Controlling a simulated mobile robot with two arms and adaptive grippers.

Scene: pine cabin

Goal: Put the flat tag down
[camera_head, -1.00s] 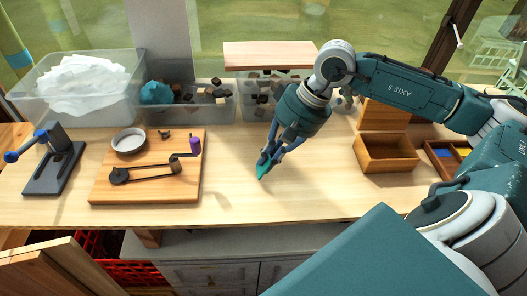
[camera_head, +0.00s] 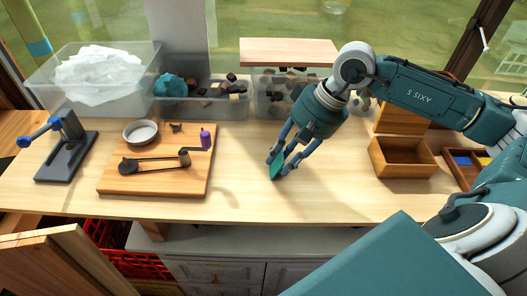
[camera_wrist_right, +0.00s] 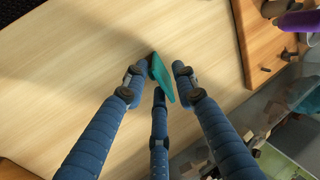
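The flat tag (camera_head: 277,170) is a small teal piece at the bare middle of the wooden table (camera_head: 330,190). My right gripper (camera_head: 278,166) is over it, with its blue fingers spread. In the right wrist view the tag (camera_wrist_right: 161,80) lies between the spread fingertips (camera_wrist_right: 158,78), close to the left finger, with a gap to the right finger. It looks tilted; I cannot tell whether it still touches a finger or rests fully on the table. My left gripper is not in view.
A wooden board (camera_head: 140,184) with a crank linkage and purple knob is left of the tag. Clear bins (camera_head: 205,103) stand behind. An open wooden box (camera_head: 402,160) is to the right. The table around the tag is clear.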

